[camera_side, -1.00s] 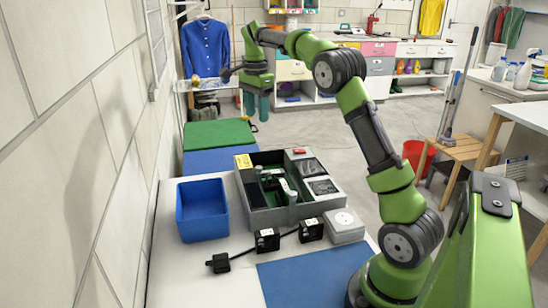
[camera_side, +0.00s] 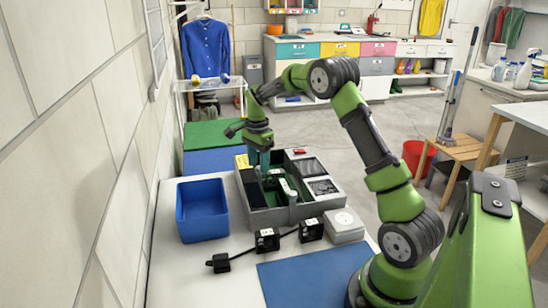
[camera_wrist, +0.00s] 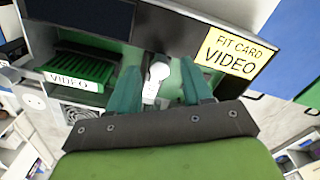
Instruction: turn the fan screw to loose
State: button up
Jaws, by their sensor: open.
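The open grey computer case (camera_side: 262,219) stands on the white bench. My gripper (camera_side: 260,168) points down into its far left part, its teal fingers open. In the wrist view my gripper (camera_wrist: 160,72) has a white round-headed piece (camera_wrist: 158,71) with a white stem showing between the fingers, apart from both. I cannot tell whether this is the fan screw. A round fan grille (camera_side: 324,187) is at the case's right side; a grille also shows in the wrist view (camera_wrist: 80,113). A green card marked VIDEO (camera_wrist: 75,78) lies left of the fingers.
A yellow FIT CARD VIDEO label (camera_wrist: 235,52) is on the case's edge. A blue bin (camera_side: 202,222) stands left of the case. Black plugs on a cable (camera_side: 267,240) and a light grey box (camera_side: 344,226) lie in front. The blue mat (camera_side: 310,275) is clear.

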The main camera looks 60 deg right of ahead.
jog(key=shift+f, duration=0.3)
grip_shut()
